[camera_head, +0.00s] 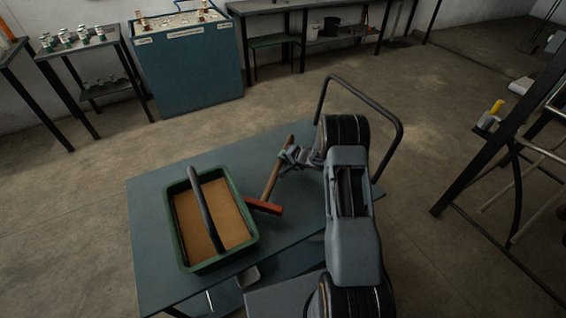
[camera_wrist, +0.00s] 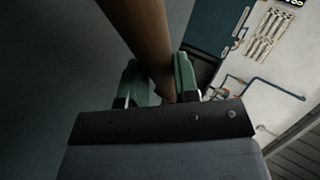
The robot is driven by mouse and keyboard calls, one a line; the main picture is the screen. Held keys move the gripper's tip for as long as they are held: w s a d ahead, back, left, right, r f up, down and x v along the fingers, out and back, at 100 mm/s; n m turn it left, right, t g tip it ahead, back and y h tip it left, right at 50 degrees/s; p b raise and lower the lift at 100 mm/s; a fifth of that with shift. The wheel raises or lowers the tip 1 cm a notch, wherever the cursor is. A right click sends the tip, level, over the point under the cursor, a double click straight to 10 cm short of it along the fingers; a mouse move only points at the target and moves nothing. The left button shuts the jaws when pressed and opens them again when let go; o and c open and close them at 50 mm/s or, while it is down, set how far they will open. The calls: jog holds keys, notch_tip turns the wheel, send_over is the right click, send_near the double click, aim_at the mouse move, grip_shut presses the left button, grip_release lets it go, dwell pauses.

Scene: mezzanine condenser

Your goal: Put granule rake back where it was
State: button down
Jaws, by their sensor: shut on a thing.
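The granule rake has a brown wooden handle (camera_head: 277,172) and a red head (camera_head: 264,207). My gripper (camera_head: 287,155) is shut on the handle near its upper end. The rake head is at the lower end, just right of the green tray (camera_head: 254,236); I cannot tell whether it touches the tray or the table. In the wrist view the handle (camera_wrist: 142,35) runs up from between the green fingertips (camera_wrist: 160,80). The rake head is not seen in the wrist view.
The green tray, with tan contents and a dark handle across it, stands on a blue-grey cart table (camera_head: 150,210) with a dark push bar (camera_head: 360,88). A blue cabinet (camera_head: 190,70) and a shelf of small jars (camera_head: 75,45) stand behind. A dark ladder-like frame (camera_head: 490,150) is at right.

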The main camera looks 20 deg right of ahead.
jog(key=shift+w+a, duration=0.2)
jog(key=shift+w, duration=0.05)
jog(key=shift+w+a+f+b, duration=0.1)
jog(key=shift+w+f+b, duration=0.05)
jog(key=shift+f, duration=0.7)
jog(key=shift+w+f+b, duration=0.15)
jog(key=shift+f, duration=0.7)
